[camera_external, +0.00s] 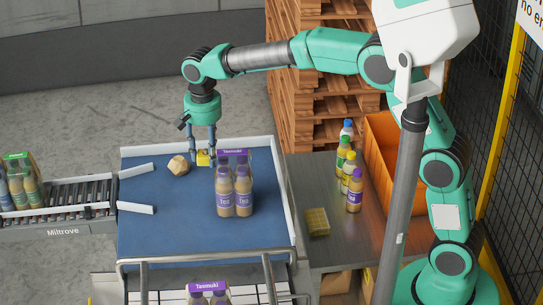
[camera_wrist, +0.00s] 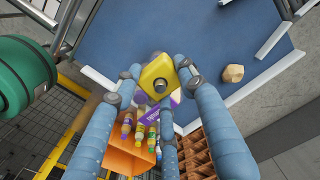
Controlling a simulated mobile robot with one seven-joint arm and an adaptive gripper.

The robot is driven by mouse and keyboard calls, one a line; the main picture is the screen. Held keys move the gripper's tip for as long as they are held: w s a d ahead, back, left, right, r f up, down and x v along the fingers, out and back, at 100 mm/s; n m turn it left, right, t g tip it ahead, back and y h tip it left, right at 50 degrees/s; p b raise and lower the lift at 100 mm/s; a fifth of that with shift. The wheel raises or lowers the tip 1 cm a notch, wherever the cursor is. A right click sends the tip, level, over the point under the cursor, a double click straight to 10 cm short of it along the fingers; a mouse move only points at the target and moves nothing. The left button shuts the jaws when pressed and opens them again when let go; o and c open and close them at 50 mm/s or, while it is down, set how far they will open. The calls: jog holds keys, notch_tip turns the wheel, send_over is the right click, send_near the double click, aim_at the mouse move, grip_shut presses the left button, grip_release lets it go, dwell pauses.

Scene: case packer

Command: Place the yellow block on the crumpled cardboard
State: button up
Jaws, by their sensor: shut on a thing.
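The yellow block (camera_external: 203,158) is held between the fingers of my gripper (camera_external: 202,156), over the far part of the blue table surface. In the wrist view the yellow block (camera_wrist: 155,70) sits between the blue fingertips of my gripper (camera_wrist: 158,80), with a dark round mark on its face. The crumpled cardboard (camera_external: 179,165) is a small tan lump on the blue surface, just left of the block and apart from it. It also shows in the wrist view (camera_wrist: 232,73), to the right of the fingers. I cannot tell the block's exact height above the surface.
A pack of purple-labelled bottles (camera_external: 234,190) stands close to the right of my gripper. White guide rails (camera_external: 136,208) edge the blue surface (camera_external: 160,235). A side table holds loose bottles (camera_external: 348,165), an orange bin (camera_external: 385,150) and a yellowish sponge-like block (camera_external: 317,222).

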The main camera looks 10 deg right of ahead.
jog(key=w+a+m+p, duration=0.15)
jog(key=w+a, duration=0.45)
jog(key=w, duration=0.6)
jog(key=m+p, duration=0.2)
send_over(178, 159)
notch_tip(178, 159, down, 7)
jog(key=shift+w+n, duration=0.1)
jog(key=shift+n, duration=0.15)
jog(key=shift+f, duration=2.55)
jog(key=shift+f+p, duration=0.55)
jog(key=shift+f, duration=1.95)
